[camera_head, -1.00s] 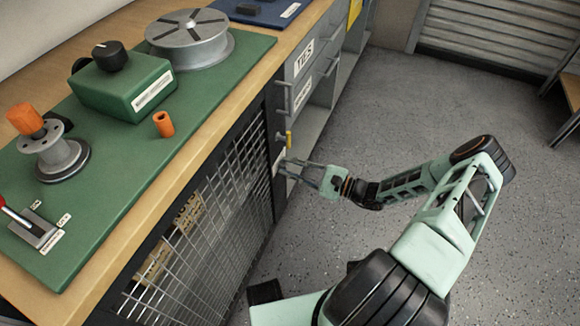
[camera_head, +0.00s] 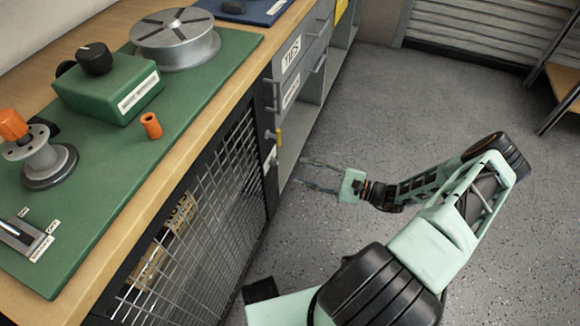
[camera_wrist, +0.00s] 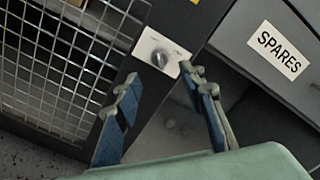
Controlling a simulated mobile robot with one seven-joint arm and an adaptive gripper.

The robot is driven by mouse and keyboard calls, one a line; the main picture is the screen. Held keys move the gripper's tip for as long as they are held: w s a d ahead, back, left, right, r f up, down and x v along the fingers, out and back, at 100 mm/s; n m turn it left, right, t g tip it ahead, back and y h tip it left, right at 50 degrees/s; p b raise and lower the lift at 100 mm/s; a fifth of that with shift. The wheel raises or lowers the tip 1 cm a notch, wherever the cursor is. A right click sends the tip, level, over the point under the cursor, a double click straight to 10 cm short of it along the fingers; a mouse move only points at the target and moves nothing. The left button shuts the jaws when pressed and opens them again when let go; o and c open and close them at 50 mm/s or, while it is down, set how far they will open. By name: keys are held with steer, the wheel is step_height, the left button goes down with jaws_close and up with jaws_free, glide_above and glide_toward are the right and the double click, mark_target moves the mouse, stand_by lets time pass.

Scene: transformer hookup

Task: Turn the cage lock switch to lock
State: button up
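The cage lock switch (camera_wrist: 159,57) is a small grey knob on a white plate on the dark cage post. The plate's markings are too small to read, and I cannot tell which way the knob is turned. In the head view the white plate (camera_head: 270,159) shows at the right edge of the cage mesh (camera_head: 215,225). My gripper (camera_head: 300,172) is open and empty, just to the right of the plate and apart from it. In the wrist view the two fingers of my gripper (camera_wrist: 163,90) stand apart, with the knob beyond them.
A grey drawer labelled SPARES (camera_wrist: 280,48) is right of the post. The floor (camera_head: 400,110) beside my arm is clear.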

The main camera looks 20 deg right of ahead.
steer(key=v, duration=0.3)
steer(key=shift+s+d, duration=0.25)
steer(key=shift+d, duration=0.05)
stand_by(0.3)
